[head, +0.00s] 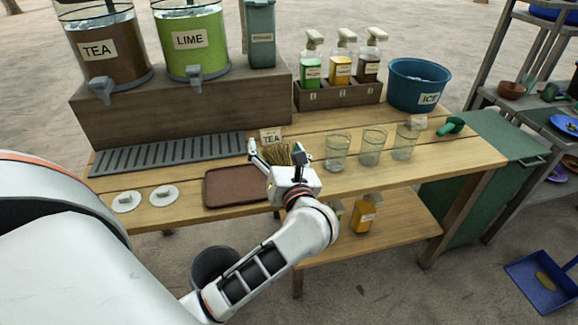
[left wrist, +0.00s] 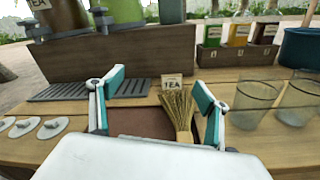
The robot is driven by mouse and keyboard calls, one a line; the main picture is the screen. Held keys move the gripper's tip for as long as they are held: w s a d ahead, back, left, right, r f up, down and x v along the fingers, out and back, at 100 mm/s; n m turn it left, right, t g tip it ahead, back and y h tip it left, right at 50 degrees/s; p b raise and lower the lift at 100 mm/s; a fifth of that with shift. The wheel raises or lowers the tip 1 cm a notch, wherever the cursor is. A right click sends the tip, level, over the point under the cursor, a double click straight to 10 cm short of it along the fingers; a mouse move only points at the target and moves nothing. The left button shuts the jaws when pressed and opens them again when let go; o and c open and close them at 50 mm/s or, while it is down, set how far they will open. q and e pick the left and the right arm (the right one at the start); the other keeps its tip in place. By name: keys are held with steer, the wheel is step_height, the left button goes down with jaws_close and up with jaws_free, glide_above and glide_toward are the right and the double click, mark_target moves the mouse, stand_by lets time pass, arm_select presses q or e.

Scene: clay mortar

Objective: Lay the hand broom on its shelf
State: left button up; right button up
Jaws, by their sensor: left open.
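The hand broom (head: 277,158), with straw-coloured bristles, is on the wooden counter beside the brown tray. In the left wrist view its bristles (left wrist: 178,105) fan upward toward the TEA card, and its lower end is hidden behind my gripper. My left gripper (head: 276,151) is open, with its fingers apart around the broom; the broom is nearer the right finger in the left wrist view (left wrist: 158,86). Contact cannot be told. A lower shelf (head: 405,228) under the counter holds bottles, and a rack shelf (head: 508,103) stands at right; which is the broom's shelf is not marked. My right gripper is not in view.
Several glasses (head: 337,152) stand close to the right of my gripper. The brown tray (head: 228,187) is at its left, with the TEA card (head: 271,136) behind. Dispensers, pump bottles and an ICE tub (head: 415,84) stand farther back. A blue dustpan (head: 542,282) is at lower right.

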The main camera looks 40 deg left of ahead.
mark_target(286, 160)
arm_select(q)
steer(key=d+f+n+h, duration=0.1)
steer(key=f, duration=0.1)
steer(key=w+f+n+g+h, duration=0.1)
steer(key=f, duration=0.1)
steer(key=d+f+g+h, duration=0.1)
steer(key=f, duration=0.1)
steer(key=shift+w+d+n+b, duration=0.35)
steer(key=shift+w+n+b, duration=0.05)
steer(key=shift+w+f, duration=0.15)
steer(key=shift+f, duration=0.15)
steer(key=shift+w+a+f+h+b, duration=0.3)
steer(key=shift+w+a+f, duration=0.25)
steer(key=shift+w+a, duration=0.25)
steer(key=b+x, duration=0.1)
steer(key=x, duration=0.3)
steer(key=shift+f, duration=0.15)
steer(key=shift+w+a, duration=0.3)
arm_select(e)
steer(key=shift+a+f, duration=0.4)
steer(key=shift+a, duration=0.15)
arm_select(q)
steer(key=c, duration=1.4)
arm_select(e)
steer(key=shift+d+f, duration=0.1)
steer(key=shift+d, duration=0.05)
arm_select(q)
steer(key=shift+c, duration=0.2)
